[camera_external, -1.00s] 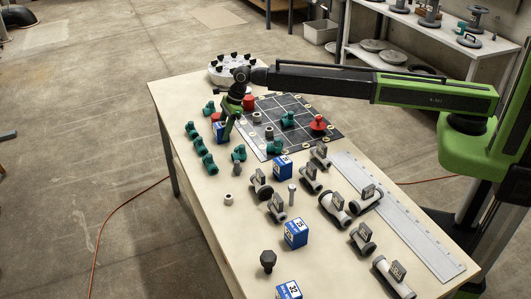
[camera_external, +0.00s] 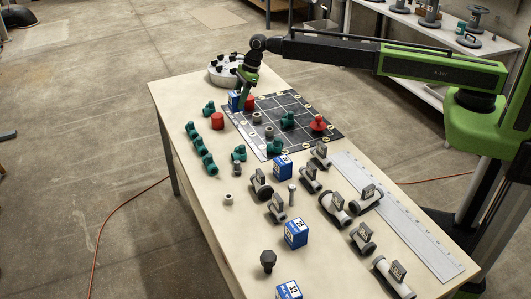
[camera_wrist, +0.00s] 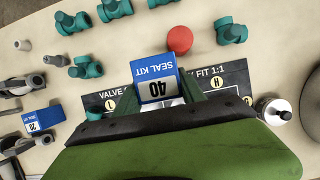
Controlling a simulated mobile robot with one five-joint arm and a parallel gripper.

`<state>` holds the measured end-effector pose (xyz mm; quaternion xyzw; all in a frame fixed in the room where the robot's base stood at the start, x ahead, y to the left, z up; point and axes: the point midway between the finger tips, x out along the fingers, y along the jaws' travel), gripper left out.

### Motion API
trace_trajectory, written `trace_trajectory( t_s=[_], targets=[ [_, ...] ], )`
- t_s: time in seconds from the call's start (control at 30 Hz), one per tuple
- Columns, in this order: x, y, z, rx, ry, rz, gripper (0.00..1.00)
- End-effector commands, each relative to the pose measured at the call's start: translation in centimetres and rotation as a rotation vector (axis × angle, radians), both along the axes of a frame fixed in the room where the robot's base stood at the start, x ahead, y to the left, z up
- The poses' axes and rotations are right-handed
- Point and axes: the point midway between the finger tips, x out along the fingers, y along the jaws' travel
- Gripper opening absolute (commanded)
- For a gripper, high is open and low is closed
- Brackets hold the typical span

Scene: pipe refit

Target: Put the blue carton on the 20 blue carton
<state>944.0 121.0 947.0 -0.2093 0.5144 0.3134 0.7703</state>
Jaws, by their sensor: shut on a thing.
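A blue and white seal-kit carton marked 40 (camera_wrist: 153,68) is between the fingers of my gripper (camera_wrist: 159,95) in the wrist view. In the external view the carton (camera_external: 234,100) shows beside my gripper (camera_external: 242,96), at the far left of the dark mat. My gripper is shut on it, with the carton appearing raised above the table. The 20 blue carton (camera_external: 281,167) stands on the table in front of the mat. It also shows at the left of the wrist view (camera_wrist: 42,119), apart from my gripper.
Grey valves (camera_external: 311,180) and a grey tee (camera_external: 277,208) stand close around the 20 carton. Green fittings (camera_external: 203,151) and a red cylinder (camera_external: 217,121) are at the left. Blue cartons marked 25 (camera_external: 296,234) and 32 (camera_external: 288,290) stand nearer. The near-left table is mostly clear.

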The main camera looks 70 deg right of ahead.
Motion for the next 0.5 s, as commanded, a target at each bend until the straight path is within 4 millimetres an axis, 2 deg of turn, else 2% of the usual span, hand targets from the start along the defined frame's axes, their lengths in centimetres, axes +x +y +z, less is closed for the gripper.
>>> trace_trajectory(
  t_s=[0.03, 0.2, 0.37, 0.5],
  targets=[
    [-0.3, -0.7, 0.9, 0.001, 0.001, -0.002, 0.05],
    [-0.6, -1.8, 1.2, 0.000, 0.000, 0.000, 0.05],
    [-0.6, -2.0, 1.2, 0.000, 0.000, 0.011, 0.05],
    [-1.2, -1.9, 1.1, 0.000, 0.001, 0.089, 0.05]
  ],
)
